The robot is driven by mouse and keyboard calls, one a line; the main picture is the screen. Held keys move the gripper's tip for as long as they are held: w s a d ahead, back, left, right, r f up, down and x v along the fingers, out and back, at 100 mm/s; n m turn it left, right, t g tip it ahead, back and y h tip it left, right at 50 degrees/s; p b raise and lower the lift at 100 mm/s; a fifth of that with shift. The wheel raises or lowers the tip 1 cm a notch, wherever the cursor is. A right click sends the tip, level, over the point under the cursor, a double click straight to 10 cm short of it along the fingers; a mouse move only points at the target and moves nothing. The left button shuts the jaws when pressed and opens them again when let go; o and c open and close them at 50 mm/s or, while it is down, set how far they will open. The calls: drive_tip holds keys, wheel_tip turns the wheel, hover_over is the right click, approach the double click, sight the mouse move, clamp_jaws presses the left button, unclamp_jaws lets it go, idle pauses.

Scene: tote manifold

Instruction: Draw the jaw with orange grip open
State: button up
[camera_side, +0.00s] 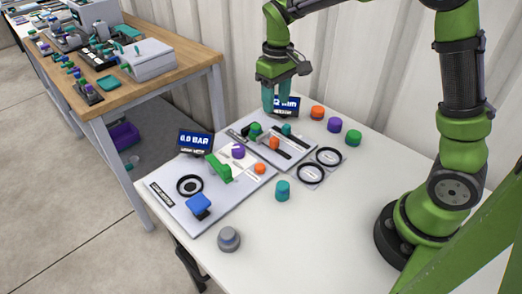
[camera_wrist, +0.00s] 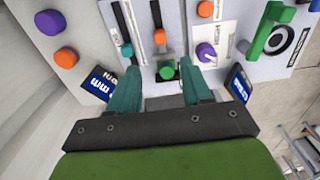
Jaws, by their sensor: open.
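The orange grip (camera_side: 274,143) stands on a caliper-like slide panel (camera_side: 240,133) with dark slots. It also shows in the wrist view (camera_wrist: 160,37), at the end of a dark slot, ahead of and between my fingers. A green knob (camera_wrist: 166,72) on a dark block is nearer my fingertips in that view, and a teal grip (camera_wrist: 127,50) is beside the left finger. My gripper (camera_side: 275,108) has teal fingers, is open and empty, and hangs above the back of the panel, apart from the orange grip. The jaw under the grip is too small to make out clearly.
A display (camera_side: 286,106) stands behind the panel, partly hidden by my fingers. A "0.0 BAR" display (camera_side: 196,142), green lever (camera_side: 218,168) and purple knob (camera_side: 238,151) are at left. Several loose knobs stand at the back right. The front right of the table (camera_side: 315,235) is clear.

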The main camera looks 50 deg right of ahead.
sight(275, 138)
wheel_tip(275, 138, down, 13)
drive_tip(key=shift+f, duration=0.2)
drive_tip(key=shift+c, duration=0.3)
clamp_jaws()
